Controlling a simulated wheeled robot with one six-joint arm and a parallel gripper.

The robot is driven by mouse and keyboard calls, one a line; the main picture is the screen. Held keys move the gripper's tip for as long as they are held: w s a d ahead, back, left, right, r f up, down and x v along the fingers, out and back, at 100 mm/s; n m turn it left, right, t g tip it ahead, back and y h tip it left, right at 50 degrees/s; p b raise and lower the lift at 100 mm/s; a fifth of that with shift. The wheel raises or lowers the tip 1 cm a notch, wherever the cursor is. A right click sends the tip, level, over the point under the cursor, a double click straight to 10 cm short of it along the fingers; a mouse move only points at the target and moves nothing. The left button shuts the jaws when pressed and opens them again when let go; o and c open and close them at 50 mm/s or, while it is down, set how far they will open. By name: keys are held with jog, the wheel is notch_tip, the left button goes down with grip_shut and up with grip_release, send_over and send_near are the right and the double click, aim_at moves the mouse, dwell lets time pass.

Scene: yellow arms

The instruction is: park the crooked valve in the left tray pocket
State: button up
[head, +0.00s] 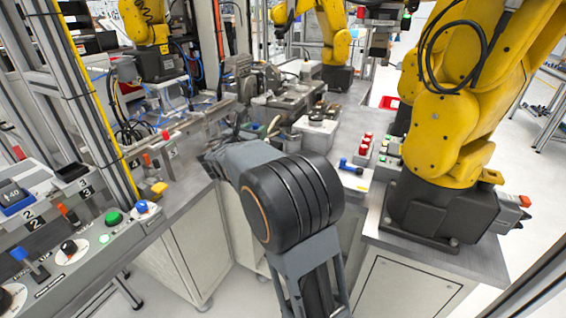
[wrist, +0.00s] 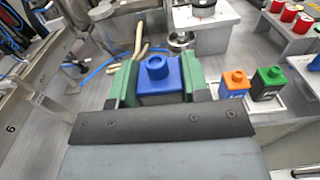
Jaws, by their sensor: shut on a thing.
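My gripper (wrist: 160,84) has green fingers, shut on a blue block with a round raised cap (wrist: 158,68). The block's lower part is hidden by the gripper. I cannot tell whether this block is the crooked valve. To its right, apart from the fingers, stand an orange-topped piece (wrist: 236,83) and a green-topped dark piece (wrist: 267,84), each on a pale base. I cannot make out a tray pocket for certain. In the head view, my dark arm hides the gripper and the held block.
In the wrist view, red-capped cylinders (wrist: 290,14) stand on a pale block at the upper right. A metal ring (wrist: 181,40) and beige hoses (wrist: 140,46) lie beyond the gripper. In the head view, a yellow robot arm (head: 445,125) stands on the right-hand bench.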

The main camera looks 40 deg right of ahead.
jog(key=d+f, duration=0.2)
jog(key=d, duration=0.1)
jog(key=s+d+f+b, duration=0.1)
jog(key=d+f, duration=0.1)
jog(key=f, duration=0.1)
jog(key=d+f, duration=0.2)
jog(key=d, duration=0.1)
jog(key=shift+s+d+f, duration=0.15)
jog(key=shift+d+f, duration=0.05)
jog(key=shift+d, duration=0.15)
jog(key=shift+d+f+b, duration=0.2)
jog(key=shift+f+b, duration=0.3)
jog(key=shift+f, duration=1.3)
jog(key=shift+f, duration=0.1)
jog(key=o, duration=1)
jog(key=shift+o, duration=0.2)
